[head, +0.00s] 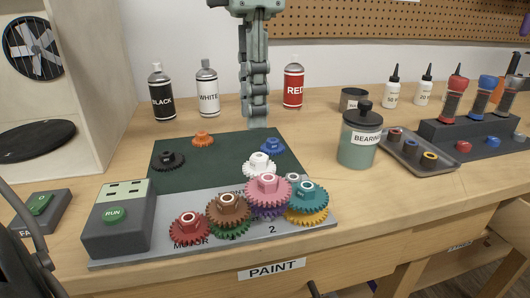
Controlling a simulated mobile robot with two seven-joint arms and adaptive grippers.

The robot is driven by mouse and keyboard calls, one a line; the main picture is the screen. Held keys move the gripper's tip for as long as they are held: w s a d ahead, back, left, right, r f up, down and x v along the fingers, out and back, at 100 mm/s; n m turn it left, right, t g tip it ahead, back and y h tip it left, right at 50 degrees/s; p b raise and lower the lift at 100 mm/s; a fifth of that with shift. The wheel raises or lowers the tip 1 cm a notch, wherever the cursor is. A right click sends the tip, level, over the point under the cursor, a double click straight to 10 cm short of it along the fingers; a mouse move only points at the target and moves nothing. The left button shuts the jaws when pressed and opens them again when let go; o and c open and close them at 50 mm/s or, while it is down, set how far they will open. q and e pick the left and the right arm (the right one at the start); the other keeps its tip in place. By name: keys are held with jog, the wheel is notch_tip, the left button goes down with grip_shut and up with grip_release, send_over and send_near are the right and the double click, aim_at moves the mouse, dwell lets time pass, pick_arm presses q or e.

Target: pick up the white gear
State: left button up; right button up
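The white gear (259,165) lies near the front edge of the dark green mat, just behind the larger pink gear (268,189), which hides part of its near side. My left gripper (258,122) hangs from the top of the picture, fingers pointing down. Its tips show above the white gear in the picture, apart from it, over the mat's back edge. I see it edge-on, one finger covering the other, so the gap between them is hidden. Nothing shows held in it. My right gripper is not in view.
A blue gear (272,146) is close behind the white one. Orange (203,139) and black (168,160) gears lie further left on the mat (215,178). Brown (229,208), red and teal (307,195) gears stand on the grey plate. Paint bottles stand behind; a bearings jar (359,145) stands right.

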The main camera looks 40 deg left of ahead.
aim_at(255, 157)
pick_arm(q)
notch_tip(255, 157, down, 7)
jog(key=shift+d+r, duration=0.1)
dwell(0.3)
jog(key=c, duration=0.5)
